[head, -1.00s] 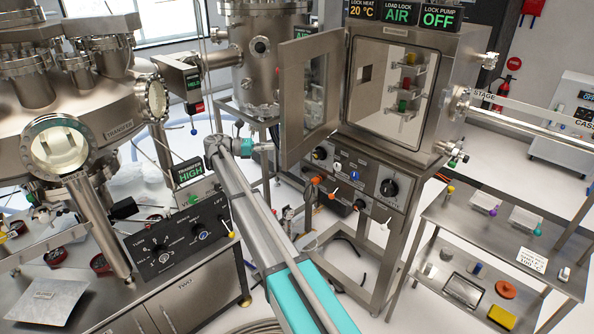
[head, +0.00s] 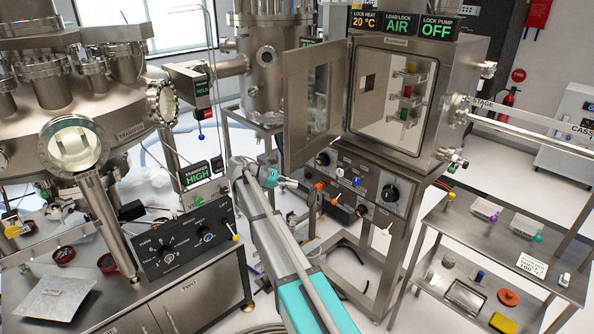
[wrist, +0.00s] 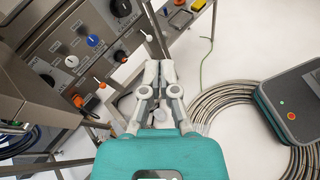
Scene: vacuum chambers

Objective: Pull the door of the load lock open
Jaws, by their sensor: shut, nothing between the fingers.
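The load lock (head: 437,90) is a steel box at upper centre right in the head view. Its door (head: 297,105), a steel frame with a window, stands swung wide open to the left of the opening. Coloured pieces sit on small shelves inside the chamber. My gripper (head: 294,185) is below the door's lower edge, in front of the control panel's left side, and appears apart from the door. In the wrist view the fingers of my gripper (wrist: 160,66) are closed together with nothing between them.
The control panel (head: 345,185) with knobs and levers sits under the chamber. A steel trolley (head: 455,225) with small items stands at right. A bench with a black switch box (head: 185,240) is at left. In the wrist view a coiled hose (wrist: 240,100) and a teal case (wrist: 290,105) lie on the floor.

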